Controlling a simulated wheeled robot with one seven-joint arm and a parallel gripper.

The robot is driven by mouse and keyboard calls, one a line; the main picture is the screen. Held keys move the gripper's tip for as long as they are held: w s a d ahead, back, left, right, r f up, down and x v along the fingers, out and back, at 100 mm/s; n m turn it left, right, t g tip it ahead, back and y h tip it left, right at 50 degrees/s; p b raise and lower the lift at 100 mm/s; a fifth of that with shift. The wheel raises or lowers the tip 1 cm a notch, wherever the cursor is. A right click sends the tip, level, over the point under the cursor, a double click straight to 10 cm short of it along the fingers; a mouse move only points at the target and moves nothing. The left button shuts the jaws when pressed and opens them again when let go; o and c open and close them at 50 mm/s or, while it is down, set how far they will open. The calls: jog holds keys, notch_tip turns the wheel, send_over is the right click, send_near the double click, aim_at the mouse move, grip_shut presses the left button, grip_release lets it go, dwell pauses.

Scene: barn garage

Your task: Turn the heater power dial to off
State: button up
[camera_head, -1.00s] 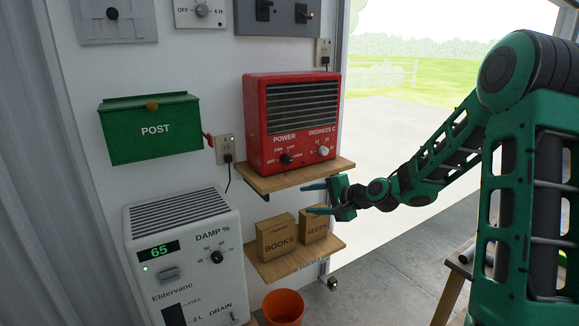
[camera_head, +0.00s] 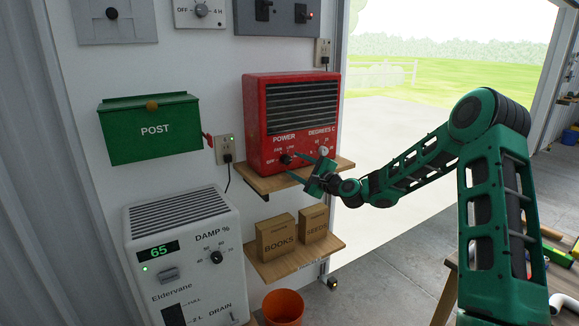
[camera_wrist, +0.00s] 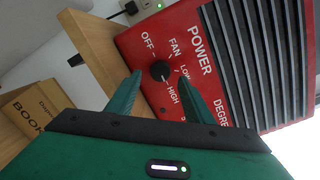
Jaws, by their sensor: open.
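The red heater (camera_head: 290,118) stands on a wooden shelf against the white wall. Its power dial (camera_head: 286,159) is a small black knob at the lower left of its front, with marks OFF, FAN, LOW and HIGH around it. In the wrist view the power dial (camera_wrist: 160,71) lies ahead between the two fingertips, and its pale pointer line faces HIGH. My gripper (camera_head: 302,167) is open just in front of the heater; the gripper also shows in the wrist view (camera_wrist: 160,85). I cannot tell whether a finger touches the dial.
The degrees dial (camera_head: 323,151) is close to the right of my gripper. The upper shelf (camera_head: 270,184) juts out below the heater. Boxes marked BOOKS (camera_head: 276,237) and SEEDS (camera_head: 313,222) stand on the lower shelf. A dehumidifier (camera_head: 187,255) is at the lower left.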

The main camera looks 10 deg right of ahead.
aim_at(289, 161)
jog(key=shift+x, duration=1.6)
